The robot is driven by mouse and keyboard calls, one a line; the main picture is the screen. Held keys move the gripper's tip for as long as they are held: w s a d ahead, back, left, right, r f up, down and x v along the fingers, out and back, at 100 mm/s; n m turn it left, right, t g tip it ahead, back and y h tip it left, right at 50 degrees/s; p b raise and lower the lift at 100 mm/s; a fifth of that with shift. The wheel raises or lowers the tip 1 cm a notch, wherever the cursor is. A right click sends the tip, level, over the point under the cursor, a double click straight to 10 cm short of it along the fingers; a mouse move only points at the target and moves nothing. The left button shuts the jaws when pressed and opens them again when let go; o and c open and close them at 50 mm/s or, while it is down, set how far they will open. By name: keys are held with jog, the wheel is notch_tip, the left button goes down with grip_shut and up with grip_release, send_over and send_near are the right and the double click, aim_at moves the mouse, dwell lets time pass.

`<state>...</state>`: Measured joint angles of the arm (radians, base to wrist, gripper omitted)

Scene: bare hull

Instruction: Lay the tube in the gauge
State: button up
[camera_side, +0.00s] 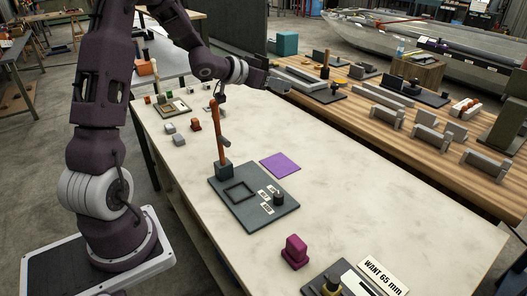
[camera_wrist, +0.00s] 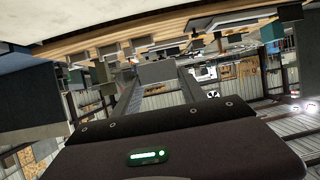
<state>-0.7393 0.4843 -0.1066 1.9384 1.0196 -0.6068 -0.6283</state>
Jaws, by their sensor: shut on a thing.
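My gripper (camera_side: 279,86) is held level above the far side of the pale table, its end toward the wooden bench. In the wrist view its two long fingers (camera_wrist: 160,88) reach away from me, with a plain grey piece (camera_wrist: 156,71) at their tips. The fingers are shut on this piece; I cannot tell for certain that it is the tube. A dark plate (camera_side: 312,284) with a pale strip and a yellow-and-black part is at the bottom edge, partly cut off, beside a "WANT 65 mm" card (camera_side: 383,276). It may be the gauge. My gripper is far from it.
A dark plate (camera_side: 224,203) carries an upright orange post (camera_side: 216,135) below and left of my gripper. A purple mat (camera_side: 280,165) and a magenta block (camera_side: 294,253) lie nearby. The table's right part is clear. The wooden bench (camera_side: 350,113) holds several grey blocks.

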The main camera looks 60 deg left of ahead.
jog(key=w+a+n+y, duration=0.2)
jog(key=a, duration=0.9)
jog(key=m+h, duration=0.3)
send_over(262, 153)
notch_tip(262, 153, down, 20)
notch_tip(262, 153, down, 8)
jog(key=shift+d+f, duration=0.15)
jog(key=shift+f, duration=0.1)
jog(key=shift+f, duration=0.1)
jog(key=o, duration=1.5)
